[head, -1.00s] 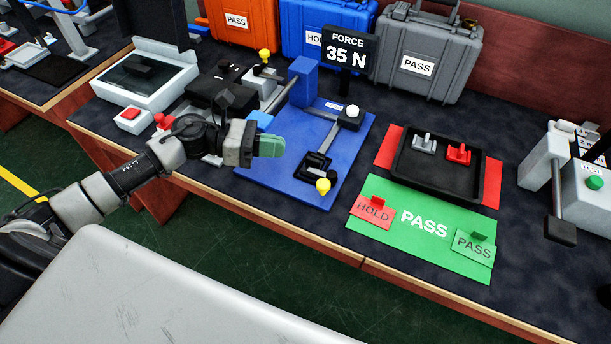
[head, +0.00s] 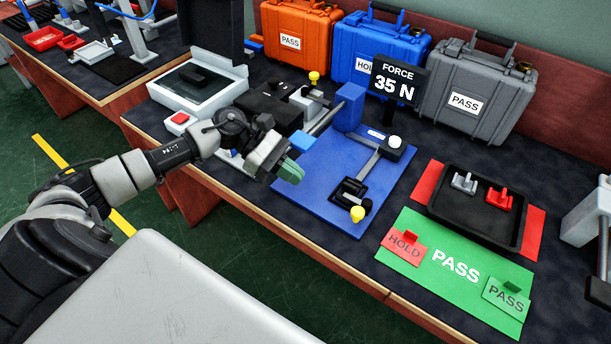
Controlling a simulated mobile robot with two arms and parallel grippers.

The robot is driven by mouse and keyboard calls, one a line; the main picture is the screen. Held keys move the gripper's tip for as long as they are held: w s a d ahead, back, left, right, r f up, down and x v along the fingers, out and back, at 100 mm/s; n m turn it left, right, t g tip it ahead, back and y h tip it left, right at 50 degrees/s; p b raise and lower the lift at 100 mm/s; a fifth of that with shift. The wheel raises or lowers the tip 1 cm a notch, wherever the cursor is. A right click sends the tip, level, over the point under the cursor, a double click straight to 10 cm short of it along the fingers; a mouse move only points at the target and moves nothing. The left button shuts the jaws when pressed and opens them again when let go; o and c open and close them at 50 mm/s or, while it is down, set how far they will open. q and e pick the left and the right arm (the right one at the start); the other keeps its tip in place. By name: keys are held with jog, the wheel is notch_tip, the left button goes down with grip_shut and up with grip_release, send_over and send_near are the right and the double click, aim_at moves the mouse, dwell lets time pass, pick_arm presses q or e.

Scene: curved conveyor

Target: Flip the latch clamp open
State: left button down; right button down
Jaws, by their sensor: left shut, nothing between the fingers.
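A blue board (head: 325,195) on the bench carries a blue block (head: 349,107), a metal arm with a white knob (head: 394,142), and a black clamp-like frame (head: 349,193) with a yellow knob (head: 357,214) at the front. This black frame looks like the latch clamp, but I cannot tell for sure. My left gripper (head: 290,171) has green fingertips. It is shut and empty over the board's left edge, left of the black frame and apart from it. My right gripper is out of view.
A force display (head: 398,81) reading 35 N stands behind the board. A black device (head: 268,103) and a scale-like box (head: 203,83) are at left. A black tray (head: 481,220) and green PASS mat (head: 450,285) lie at right. Cases line the back.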

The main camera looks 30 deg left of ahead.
pick_arm(q)
jog(key=p+x, duration=0.1)
jog(key=x, duration=0.3)
jog(key=p+x, duration=0.1)
jog(key=x, duration=0.2)
jog(key=r+p+x, duration=0.1)
jog(key=x, duration=0.3)
jog(key=shift+d, duration=0.6)
jog(key=shift+f, duration=0.1)
